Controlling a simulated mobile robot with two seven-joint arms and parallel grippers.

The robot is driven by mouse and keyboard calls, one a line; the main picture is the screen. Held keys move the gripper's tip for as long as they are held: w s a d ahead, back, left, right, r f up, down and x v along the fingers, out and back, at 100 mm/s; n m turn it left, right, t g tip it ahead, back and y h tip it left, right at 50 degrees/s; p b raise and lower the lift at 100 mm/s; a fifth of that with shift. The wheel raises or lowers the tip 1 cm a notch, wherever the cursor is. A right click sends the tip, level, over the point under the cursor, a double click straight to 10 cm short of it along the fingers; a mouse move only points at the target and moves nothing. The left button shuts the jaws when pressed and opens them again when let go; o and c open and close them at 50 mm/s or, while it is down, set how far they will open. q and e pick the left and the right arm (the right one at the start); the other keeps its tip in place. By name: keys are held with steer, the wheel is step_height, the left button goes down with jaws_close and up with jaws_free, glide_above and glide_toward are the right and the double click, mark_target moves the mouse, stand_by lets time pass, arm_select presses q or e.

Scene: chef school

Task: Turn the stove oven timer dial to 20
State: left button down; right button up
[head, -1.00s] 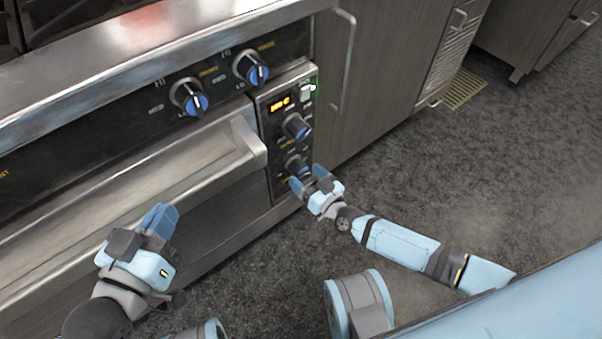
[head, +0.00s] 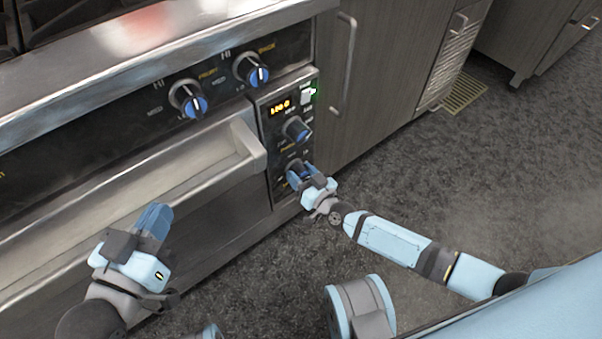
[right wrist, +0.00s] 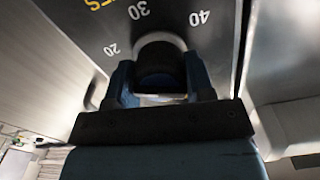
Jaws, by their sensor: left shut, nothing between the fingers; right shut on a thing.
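The timer dial (right wrist: 160,62) is a dark round knob with a pale ring behind it, on a dark panel marked 20, 30 and 40. It is the lower knob on the oven's narrow control panel (head: 267,122). My right gripper (head: 300,174) is at that knob in the head view. In the right wrist view its blue fingers (right wrist: 158,88) are shut on the dial, one on each side. The dial's pointer is hidden, so its setting cannot be read. My left gripper (head: 155,220) is shut and empty, in front of the oven at lower left.
The oven door handle (head: 245,155) sticks out to the left. A cabinet (head: 375,70) stands to the right.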

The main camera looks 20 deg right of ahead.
mark_target(305, 178)
arm_select(q)
steer(key=shift+s, duration=0.1)
arm_select(e)
steer(key=shift+m, duration=0.4)
arm_select(q)
steer(key=shift+f, duration=0.1)
arm_select(e)
steer(key=o, duration=0.9)
arm_select(q)
steer(key=shift+d, duration=0.1)
arm_select(e)
steer(key=p+v, duration=0.3)
steer(key=v, duration=0.4)
steer(key=shift+s+d+r, duration=0.1)
steer(key=shift+s+r, duration=0.05)
steer(key=shift+s, duration=0.05)
arm_select(q)
steer(key=shift+n+t, duration=0.5)
steer(key=shift+n, duration=0.3)
steer(key=shift+s+r+p, duration=0.2)
steer(key=shift+r+p, duration=0.2)
steer(key=shift+r, duration=0.7)
steer(key=shift+s+r+p, duration=0.15)
steer(key=shift+r+p, duration=0.2)
steer(key=shift+r, duration=0.7)
arm_select(e)
steer(key=shift+v, duration=3.2)
